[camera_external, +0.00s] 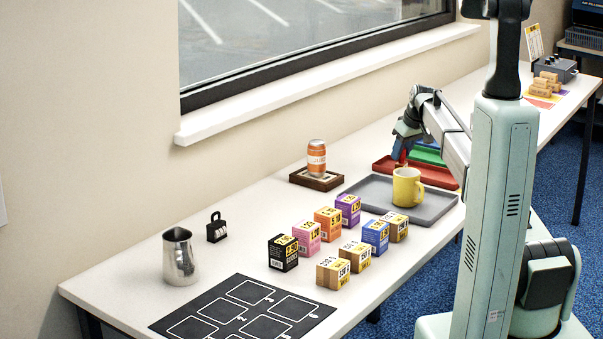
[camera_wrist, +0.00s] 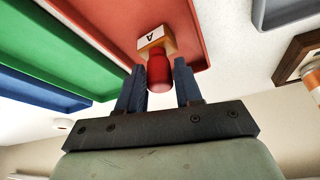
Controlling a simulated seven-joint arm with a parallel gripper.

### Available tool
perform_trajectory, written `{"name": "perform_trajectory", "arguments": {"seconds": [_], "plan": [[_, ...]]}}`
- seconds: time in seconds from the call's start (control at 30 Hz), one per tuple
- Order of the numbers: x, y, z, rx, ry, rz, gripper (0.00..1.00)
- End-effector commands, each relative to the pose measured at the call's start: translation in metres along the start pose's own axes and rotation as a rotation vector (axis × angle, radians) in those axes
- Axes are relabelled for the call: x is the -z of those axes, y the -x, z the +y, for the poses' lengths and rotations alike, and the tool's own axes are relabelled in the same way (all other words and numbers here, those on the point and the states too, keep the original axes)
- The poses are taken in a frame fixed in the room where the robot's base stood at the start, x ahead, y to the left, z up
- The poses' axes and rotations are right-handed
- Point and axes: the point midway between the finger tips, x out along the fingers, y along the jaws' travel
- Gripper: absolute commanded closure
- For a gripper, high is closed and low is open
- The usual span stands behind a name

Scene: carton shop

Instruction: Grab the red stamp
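The red stamp (camera_wrist: 158,68) has a red handle and a wooden base with a white label marked "A". In the wrist view it is over the red tray (camera_wrist: 110,18), with its handle between the two blue fingers of my gripper (camera_wrist: 160,86). The fingers are apart; a gap shows on the right of the handle, and the left finger is very close to it. In the external view my gripper (camera_external: 402,146) is low over the red tray (camera_external: 440,180); the stamp is mostly hidden there.
A grey tray (camera_external: 365,188) with a yellow mug (camera_external: 407,187) lies in front of the red tray. Green (camera_wrist: 60,50) and blue (camera_wrist: 40,90) trays lie beside it. An orange can (camera_external: 316,158) stands on a wooden tray; several small boxes stand farther left.

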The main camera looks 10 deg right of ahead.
Motion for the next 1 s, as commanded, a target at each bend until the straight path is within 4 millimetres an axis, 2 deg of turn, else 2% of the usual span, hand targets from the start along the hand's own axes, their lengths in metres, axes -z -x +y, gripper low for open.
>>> {"name": "perform_trajectory", "arguments": {"seconds": [0.07, 0.33, 0.67, 0.87, 1.0], "plan": [[0.0, 0.0, 0.0, 0.0, 0.0, 0.0, 0.73], [0.0, 0.0, 0.0, 0.0, 0.0, 0.0, 0.99], [0.002, 0.003, 0.0, 0.0, 0.0, 0.001, 1.0], [0.011, 0.026, 0.0, -0.001, 0.0, 0.002, 1.0], [0.021, 0.049, 0.001, -0.001, 0.001, 0.002, 1.0]]}}
